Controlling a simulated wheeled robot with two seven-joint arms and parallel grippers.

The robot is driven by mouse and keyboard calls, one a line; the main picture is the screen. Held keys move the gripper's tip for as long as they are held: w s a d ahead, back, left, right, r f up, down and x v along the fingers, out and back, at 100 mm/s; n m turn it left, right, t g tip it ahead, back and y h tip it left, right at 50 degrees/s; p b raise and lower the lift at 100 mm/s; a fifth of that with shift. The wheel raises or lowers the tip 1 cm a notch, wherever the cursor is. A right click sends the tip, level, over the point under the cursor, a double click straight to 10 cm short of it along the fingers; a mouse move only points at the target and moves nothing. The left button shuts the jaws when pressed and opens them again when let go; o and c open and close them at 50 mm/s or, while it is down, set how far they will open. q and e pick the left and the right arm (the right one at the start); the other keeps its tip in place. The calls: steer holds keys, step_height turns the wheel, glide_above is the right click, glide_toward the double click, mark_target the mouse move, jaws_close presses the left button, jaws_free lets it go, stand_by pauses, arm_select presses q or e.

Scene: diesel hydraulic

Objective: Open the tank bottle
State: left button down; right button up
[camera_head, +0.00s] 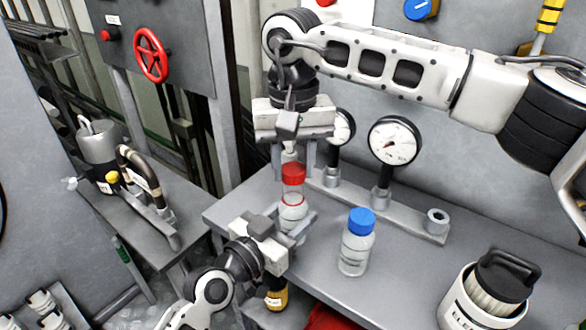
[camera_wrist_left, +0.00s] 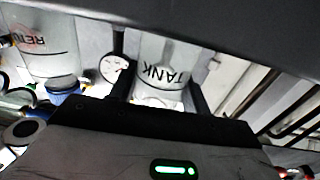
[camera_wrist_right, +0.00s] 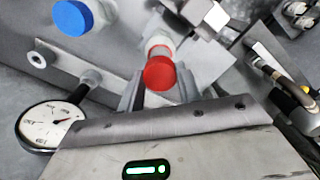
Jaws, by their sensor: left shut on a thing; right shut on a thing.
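The tank bottle (camera_head: 292,214), clear with a red neck ring, stands upright on the grey bench. Its TANK label shows upside down in the left wrist view (camera_wrist_left: 165,76). My left gripper (camera_head: 290,224) is shut on its body from the front. My right gripper (camera_head: 294,170) points down from above and is shut on the red cap (camera_head: 293,174). The cap also shows between the fingers in the right wrist view (camera_wrist_right: 159,73). A pale stretch shows between cap and red ring, so the cap sits raised; I cannot tell if it still touches the neck.
A blue-capped bottle (camera_head: 357,243) stands to the right on the bench. Pressure gauges (camera_head: 394,141) on a rail stand behind. A white container with a black lid (camera_head: 488,290) is at front right. A lower side bench with a pump (camera_head: 99,150) is at left.

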step_height(320, 180, up, 2)
steer(key=shift+r, duration=0.25)
arm_select(q)
steer(key=c, duration=0.6)
jaws_free()
